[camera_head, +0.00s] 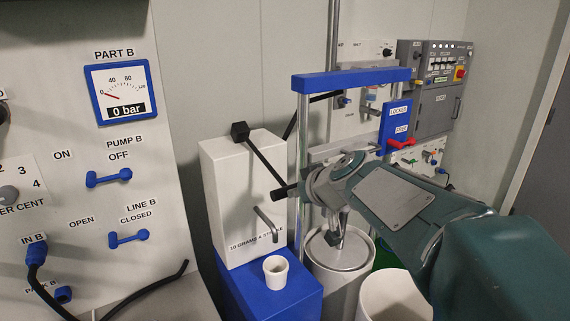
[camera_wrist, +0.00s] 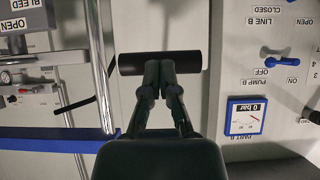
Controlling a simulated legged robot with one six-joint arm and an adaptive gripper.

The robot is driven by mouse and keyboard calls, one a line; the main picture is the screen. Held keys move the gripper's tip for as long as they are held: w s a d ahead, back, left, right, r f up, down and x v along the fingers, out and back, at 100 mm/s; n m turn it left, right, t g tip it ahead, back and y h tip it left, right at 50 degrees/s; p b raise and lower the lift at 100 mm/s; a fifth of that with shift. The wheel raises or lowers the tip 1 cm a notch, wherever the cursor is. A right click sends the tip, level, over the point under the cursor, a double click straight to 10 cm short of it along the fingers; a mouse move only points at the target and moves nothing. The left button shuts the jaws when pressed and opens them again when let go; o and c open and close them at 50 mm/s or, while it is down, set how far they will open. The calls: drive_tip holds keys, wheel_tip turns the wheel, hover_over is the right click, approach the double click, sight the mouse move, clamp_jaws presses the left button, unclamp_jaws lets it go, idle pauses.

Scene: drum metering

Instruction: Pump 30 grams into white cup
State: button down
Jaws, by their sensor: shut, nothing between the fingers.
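The white cup (camera_head: 276,272) stands upright on a blue block (camera_head: 270,298), seemingly below the grey spout (camera_head: 266,224) of a white pump box (camera_head: 230,190). The cup's contents cannot be made out. The box is labelled 10 grams a stroke. Its black lever (camera_head: 264,164) slants down to the right from a black block to a dark grip (camera_head: 280,193). In the wrist view, the grip (camera_wrist: 188,62) lies crosswise at the fingertips of my gripper (camera_wrist: 161,74). The fingers are together and overlap the grip's middle; whether they touch it cannot be told.
A lidded drum (camera_head: 338,258) stands under a frame with a blue crossbar (camera_head: 350,79), close beside my arm. A white bucket (camera_head: 392,296) is in front. A panel at left has a gauge (camera_head: 121,92) reading 0 bar and blue levers (camera_head: 109,177).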

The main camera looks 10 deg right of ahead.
drive_tip(key=f, duration=0.2)
drive_tip(key=w+f, duration=0.1)
drive_tip(key=f, duration=0.2)
drive_tip(key=shift+w+a, duration=0.15)
drive_tip(key=shift+a, duration=0.05)
drive_tip(key=shift+r, duration=0.1)
idle(0.9)
drive_tip(key=w+r+v, duration=0.1)
drive_tip(key=r+v, duration=0.1)
drive_tip(key=v, duration=1)
drive_tip(key=shift+a+r, duration=0.25)
drive_tip(key=shift+a, duration=0.05)
drive_tip(key=shift+s+d, duration=0.1)
drive_tip(key=shift+d, duration=0.15)
